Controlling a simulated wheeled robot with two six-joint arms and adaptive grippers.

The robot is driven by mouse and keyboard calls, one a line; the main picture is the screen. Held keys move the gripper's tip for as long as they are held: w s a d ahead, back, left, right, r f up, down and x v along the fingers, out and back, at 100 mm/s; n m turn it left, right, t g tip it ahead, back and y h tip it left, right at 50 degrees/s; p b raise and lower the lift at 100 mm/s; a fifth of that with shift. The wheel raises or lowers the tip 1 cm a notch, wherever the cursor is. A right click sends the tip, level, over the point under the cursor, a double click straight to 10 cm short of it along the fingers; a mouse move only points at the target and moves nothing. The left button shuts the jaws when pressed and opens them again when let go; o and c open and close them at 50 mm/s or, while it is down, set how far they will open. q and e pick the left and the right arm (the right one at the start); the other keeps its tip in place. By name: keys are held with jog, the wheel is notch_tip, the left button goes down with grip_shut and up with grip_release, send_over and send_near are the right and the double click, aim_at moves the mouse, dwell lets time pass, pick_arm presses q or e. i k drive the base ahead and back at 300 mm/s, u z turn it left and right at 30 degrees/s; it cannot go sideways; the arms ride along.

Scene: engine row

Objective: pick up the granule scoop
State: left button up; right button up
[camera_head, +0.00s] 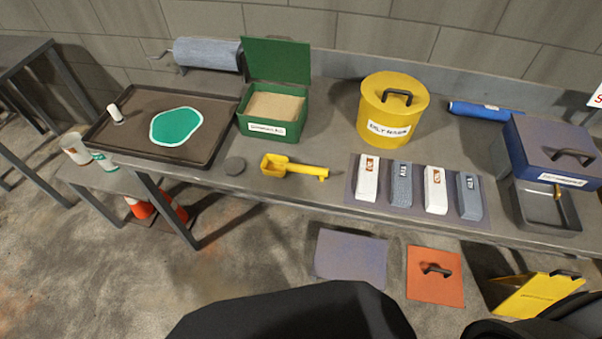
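A yellow scoop (293,168) lies on the grey bench top near its front edge, in front of the open green box. Its square bowl is at the left and its handle points right. The green box (286,128) has its lid raised and holds tan granular material. Neither of my grippers shows in the head view.
A brown tray (225,119) with a green puddle is at the left. A yellow lidded bucket (377,127) stands behind several blocks on a grey mat (355,170). A blue box (535,145) is at the right.

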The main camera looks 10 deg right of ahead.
aim_at(273, 164)
jog(key=z, duration=0.5)
jog(key=k, duration=1.2)
jog(key=u, duration=0.2)
jog(key=i, duration=0.55)
jog(key=u, duration=1)
jog(key=i, duration=0.9)
jog(key=z, duration=0.75)
jog(key=i, duration=0.75)
jog(key=z, duration=0.85)
